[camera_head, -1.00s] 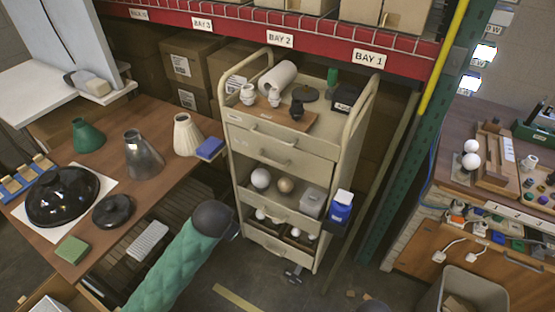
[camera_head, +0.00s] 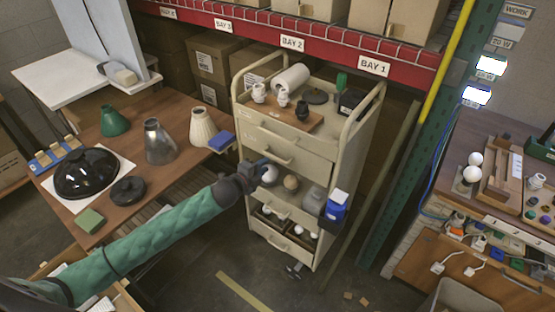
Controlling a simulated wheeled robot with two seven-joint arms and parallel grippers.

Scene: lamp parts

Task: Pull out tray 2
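The beige cart (camera_head: 345,145) stands in the middle, with several trays stacked in it. Its upper closed front (camera_head: 310,163) has a bar handle (camera_head: 277,158). Below it, a tray front (camera_head: 291,210) has white and tan round bulbs above it, and a lower tray (camera_head: 283,242) holds more bulbs. The tray numbers are too small to read. My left gripper (camera_head: 264,166) is at the cart's left front, close to the bar handle and in front of the bulbs. I cannot tell whether it touches the handle or how its fingers stand. My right gripper is out of view.
A blue-and-white bottle (camera_head: 337,207) hangs at the cart's right side. The wooden table (camera_head: 180,185) with lamp shades stands close on the left; a blue block (camera_head: 221,141) lies at its edge. A green post (camera_head: 390,210) stands to the right.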

